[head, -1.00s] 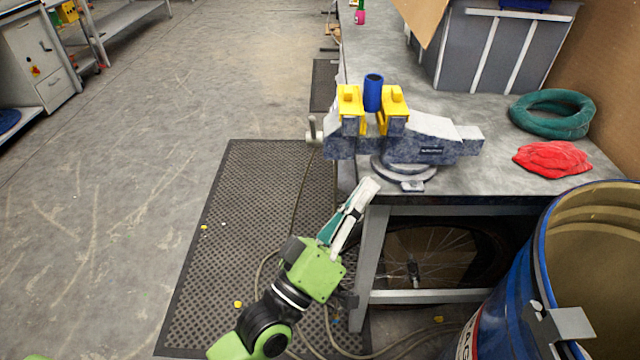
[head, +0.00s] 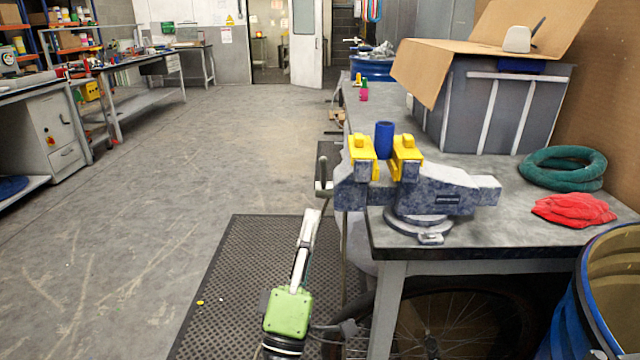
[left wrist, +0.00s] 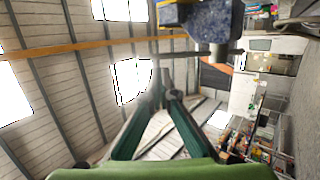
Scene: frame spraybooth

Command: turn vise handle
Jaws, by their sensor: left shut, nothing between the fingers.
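The blue-grey vise (head: 440,193) with yellow jaw pads is mounted at the bench's near left corner. Its jaws are on a blue cylinder (head: 384,140). The vise handle (head: 322,172) is a thin bar at the vise's left end, close to upright in the head view. My left gripper (head: 311,215) is shut and empty, pointing up, just below the handle and apart from it in the picture. In the left wrist view, the shut fingers (left wrist: 168,88) point up towards the handle bar (left wrist: 195,55) and the vise underside (left wrist: 212,22). My right gripper is out of view.
The grey bench (head: 480,240) carries a green coiled hose (head: 563,168), a red cloth (head: 573,210) and a large grey box (head: 500,105) with open cardboard flaps. A blue drum (head: 590,315) stands at the lower right. The floor left of the vise is clear.

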